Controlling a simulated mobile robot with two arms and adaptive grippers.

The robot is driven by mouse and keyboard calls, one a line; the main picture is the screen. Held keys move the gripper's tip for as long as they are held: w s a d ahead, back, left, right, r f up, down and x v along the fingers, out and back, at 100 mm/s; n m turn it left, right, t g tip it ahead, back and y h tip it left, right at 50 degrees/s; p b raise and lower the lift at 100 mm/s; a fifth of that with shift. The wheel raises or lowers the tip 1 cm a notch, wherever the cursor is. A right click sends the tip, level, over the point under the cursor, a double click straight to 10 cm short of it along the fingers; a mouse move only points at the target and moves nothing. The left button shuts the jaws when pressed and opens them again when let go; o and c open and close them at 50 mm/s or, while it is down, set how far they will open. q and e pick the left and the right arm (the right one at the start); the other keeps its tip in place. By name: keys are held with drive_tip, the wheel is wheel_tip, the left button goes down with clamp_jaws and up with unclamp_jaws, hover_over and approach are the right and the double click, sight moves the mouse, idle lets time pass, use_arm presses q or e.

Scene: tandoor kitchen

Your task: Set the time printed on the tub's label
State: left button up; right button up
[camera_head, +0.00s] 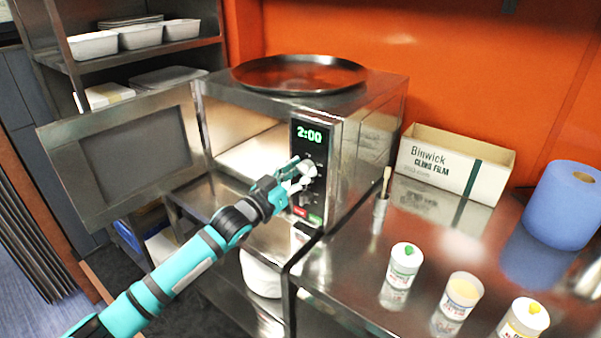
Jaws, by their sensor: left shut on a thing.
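The steel microwave (378,125) stands on the counter with its door (135,150) swung wide open to the left. Its display (309,135) reads 2:00 in green digits. My left gripper (299,177) is at the control panel, shut on the pale dial (308,169) below the display. The fingers hide part of the dial. My right gripper is not in view.
A dark round tray (299,74) lies on top of the microwave. A cling film box (452,163) and a blue paper roll (563,205) stand at the back right. A small holder with a brush (382,205) stands beside the microwave. Red and green buttons sit below the dial.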

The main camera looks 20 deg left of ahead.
use_arm(q)
drive_tip(key=shift+f, duration=0.15)
drive_tip(key=o, duration=1.1)
drive_tip(key=shift+o, duration=0.2)
drive_tip(key=v, duration=1.2)
